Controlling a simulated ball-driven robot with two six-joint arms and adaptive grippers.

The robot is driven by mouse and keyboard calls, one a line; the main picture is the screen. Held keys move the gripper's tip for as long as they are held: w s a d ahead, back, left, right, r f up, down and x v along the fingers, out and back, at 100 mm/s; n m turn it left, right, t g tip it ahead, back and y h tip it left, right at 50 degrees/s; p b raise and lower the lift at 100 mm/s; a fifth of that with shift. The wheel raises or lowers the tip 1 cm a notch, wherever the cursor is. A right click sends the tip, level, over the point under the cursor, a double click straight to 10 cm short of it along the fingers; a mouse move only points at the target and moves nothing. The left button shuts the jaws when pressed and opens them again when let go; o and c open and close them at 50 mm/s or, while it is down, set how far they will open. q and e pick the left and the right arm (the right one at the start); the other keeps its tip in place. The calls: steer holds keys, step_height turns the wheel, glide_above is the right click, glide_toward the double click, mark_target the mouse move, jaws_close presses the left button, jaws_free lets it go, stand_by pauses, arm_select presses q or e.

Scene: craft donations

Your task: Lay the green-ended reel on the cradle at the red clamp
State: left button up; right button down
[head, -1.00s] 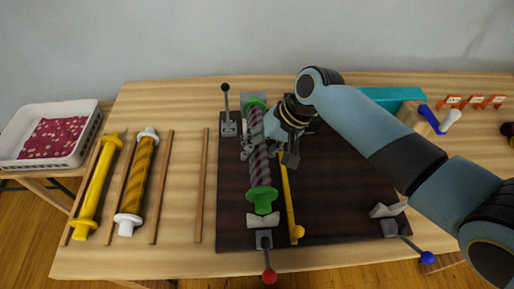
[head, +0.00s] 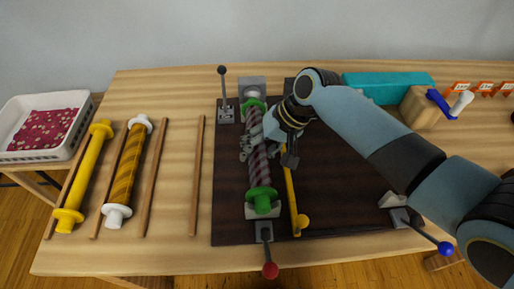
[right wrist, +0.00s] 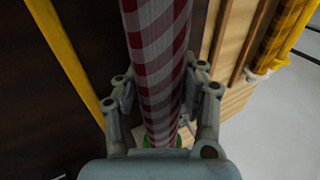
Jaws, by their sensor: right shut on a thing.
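The green-ended reel (head: 257,165), striped red and white, lies lengthwise over the dark board. My right gripper (head: 256,145) is shut around its middle; the striped barrel (right wrist: 158,60) also runs between the fingers in the right wrist view. The reel's near green end (head: 262,195) is over the pale cradle (head: 263,212) at the red clamp (head: 269,269) and partly hides it. Its far green end is just in front of the grey block (head: 252,84). I cannot tell whether the reel touches the cradle. My left gripper is out of view.
A yellow bar (head: 291,200) lies close right of the reel. A blue-knobbed clamp (head: 444,248) is at the board's right. A black-knobbed lever (head: 223,90) stands at the far left. Yellow reel (head: 84,180), white-ended reel (head: 127,170) and wooden strips lie left.

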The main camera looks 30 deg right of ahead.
steer(key=c, duration=0.6)
jaws_free()
steer(key=v, duration=1.2)
steer(key=shift+s, duration=0.1)
